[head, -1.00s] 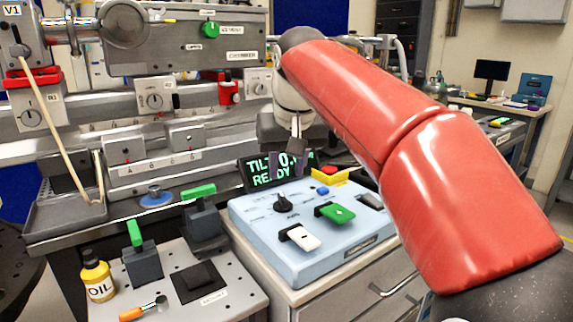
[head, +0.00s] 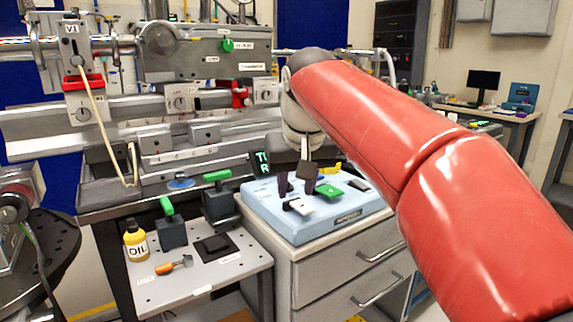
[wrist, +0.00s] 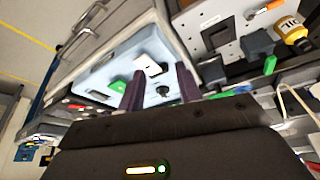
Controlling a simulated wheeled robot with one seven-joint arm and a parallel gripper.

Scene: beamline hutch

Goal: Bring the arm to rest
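My red-sleeved arm (head: 440,160) reaches from the lower right toward the upper middle in the head view, bent downward at its pale wrist. My gripper (head: 300,183) hangs in front of the blue-grey control box (head: 290,226), and covers part of its panel. Its two dark purple fingers stand apart with nothing between them. In the wrist view the fingers (wrist: 160,88) show the same gap, with the control box (wrist: 92,80) beyond them. Whether they touch the box cannot be told.
The control box sits on a drawer cabinet (head: 345,275). Left of it a perforated plate (head: 215,278) carries green-handled blocks, an oil bottle (head: 136,243) and an orange-handled tool (head: 174,266). Beamline rails (head: 130,110) run behind. A dark round table (head: 50,240) stands at left.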

